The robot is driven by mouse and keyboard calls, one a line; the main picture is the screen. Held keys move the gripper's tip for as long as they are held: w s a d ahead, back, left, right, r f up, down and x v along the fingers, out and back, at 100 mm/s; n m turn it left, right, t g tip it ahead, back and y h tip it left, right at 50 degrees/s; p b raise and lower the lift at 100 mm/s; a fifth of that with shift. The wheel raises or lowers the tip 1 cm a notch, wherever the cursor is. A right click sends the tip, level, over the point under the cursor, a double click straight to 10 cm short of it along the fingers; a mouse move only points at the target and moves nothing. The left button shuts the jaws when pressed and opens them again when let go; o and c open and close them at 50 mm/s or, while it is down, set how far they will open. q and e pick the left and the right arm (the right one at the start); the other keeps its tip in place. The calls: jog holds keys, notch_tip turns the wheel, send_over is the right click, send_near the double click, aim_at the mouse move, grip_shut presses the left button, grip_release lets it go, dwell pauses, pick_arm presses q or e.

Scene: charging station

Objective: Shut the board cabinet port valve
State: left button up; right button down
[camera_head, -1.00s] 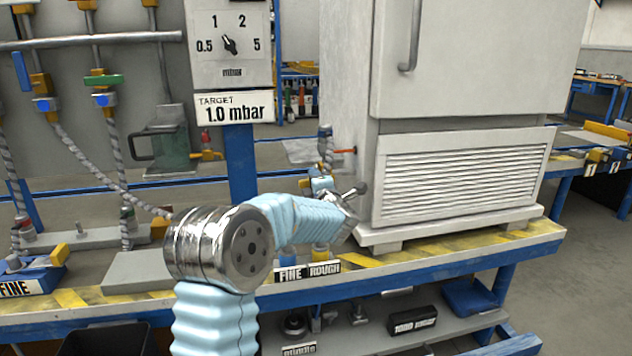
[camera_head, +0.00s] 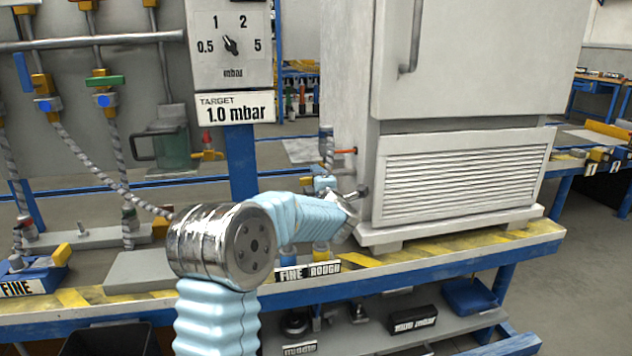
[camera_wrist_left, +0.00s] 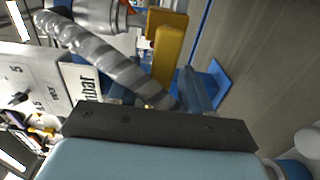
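The cabinet (camera_head: 345,60) stands on the bench. A short orange-red part (camera_head: 343,151) shows at its left side, beside a grey hose (camera_head: 327,150) with a blue top. Below it, a small blue and yellow fitting (camera_head: 322,184) is partly hidden by my left arm. In the left wrist view, a yellow handle (camera_wrist_left: 168,55) stands close in front of my left gripper (camera_wrist_left: 180,92), beside the ribbed hose (camera_wrist_left: 105,60). I cannot tell whether the gripper touches the handle. Its fingertips are largely hidden in the head view. My right gripper is not in view.
The pressure gauge (camera_head: 230,45) and a "TARGET 1.0 mbar" sign (camera_head: 235,108) are at the back. A grey board with valves and hoses (camera_head: 120,75) is at the left. The cabinet's vented front (camera_head: 460,175) is close at the right.

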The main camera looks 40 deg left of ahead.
pick_arm(q)
jog(key=b+v, duration=0.1)
jog(key=v, duration=1.2)
jog(key=shift+s+d, duration=0.25)
jog(key=shift+d, duration=0.1)
jog(key=w+d+f+m+h+p, duration=0.1)
jog(key=d+f+m+h, duration=0.35)
jog(key=f, duration=0.45)
jog(key=w+d+f+m+h, duration=0.1)
jog(key=d+f+m+h, duration=0.3)
jog(key=f, duration=0.5)
jog(key=d+f+m+h+p, duration=0.1)
jog(key=d+f+m+h, duration=0.1)
jog(key=d+f+m, duration=0.55)
jog(key=s+d+f+m+g+h+p, duration=0.1)
jog(key=s+d+f+m+g+h, duration=0.15)
jog(key=s+f, duration=0.45)
jog(key=s+d+f+m+g+h, duration=0.25)
jog(key=s+d+f+g, duration=0.2)
jog(key=f, duration=0.45)
jog(key=s+d+f+m+g+h, duration=0.1)
jog(key=s+d+f+m+g, duration=0.1)
jog(key=s, duration=0.5)
jog(key=s+d+f+m+g+h, duration=0.1)
jog(key=s+d+f+m+g, duration=0.1)
jog(key=s, duration=0.5)
jog(key=shift+s+d+f+m+p, duration=0.25)
jog(key=shift+f+m+p, duration=0.15)
jog(key=shift+f, duration=0.45)
